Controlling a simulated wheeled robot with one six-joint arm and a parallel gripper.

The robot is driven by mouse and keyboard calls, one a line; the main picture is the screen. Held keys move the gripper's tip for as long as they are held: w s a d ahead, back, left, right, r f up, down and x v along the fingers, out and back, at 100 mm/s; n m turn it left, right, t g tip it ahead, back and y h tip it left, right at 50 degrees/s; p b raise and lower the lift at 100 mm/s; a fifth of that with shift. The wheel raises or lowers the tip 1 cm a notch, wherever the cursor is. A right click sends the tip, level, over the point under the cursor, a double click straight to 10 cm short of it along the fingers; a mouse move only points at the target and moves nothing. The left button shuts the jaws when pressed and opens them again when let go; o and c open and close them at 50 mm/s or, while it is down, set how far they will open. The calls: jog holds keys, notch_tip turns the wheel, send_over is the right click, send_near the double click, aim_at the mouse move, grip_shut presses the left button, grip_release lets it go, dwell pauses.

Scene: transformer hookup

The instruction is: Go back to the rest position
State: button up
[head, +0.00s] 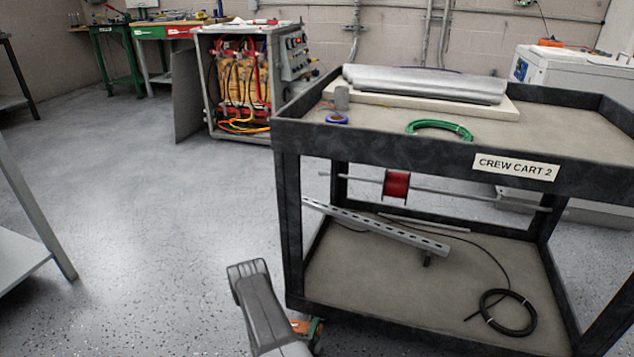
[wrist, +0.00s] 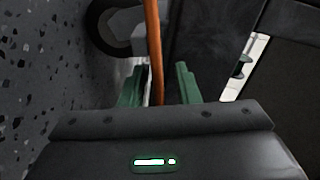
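My arm reaches in from the bottom of the head view, low at the front left corner of the crew cart (head: 382,158). My gripper (head: 308,330) is partly hidden there behind my arm and the cart's frame. In the wrist view, the two green fingers of my gripper (wrist: 159,80) stand apart. A thin orange strip (wrist: 154,45) runs between them, with a gap showing on each side. An orange piece (head: 301,325) also shows at the gripper in the head view. I cannot tell what it belongs to.
A dark round wheel (wrist: 106,28) is close beyond the fingers. The cart carries a metal roll (head: 425,84), a green coil (head: 440,129), a red spool (head: 396,184) and a black coil (head: 508,312). An open transformer cabinet (head: 243,80) stands behind. Floor on the left is clear.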

jog(key=shift+w+f, duration=0.2)
jog(key=shift+s+d+m, duration=0.1)
jog(key=shift+s+m, duration=0.05)
jog(key=shift+m, duration=0.35)
jog(key=shift+f+m, duration=0.3)
jog(key=shift+m, duration=0.6)
jog(key=shift+d, duration=0.1)
jog(key=shift+s, duration=0.1)
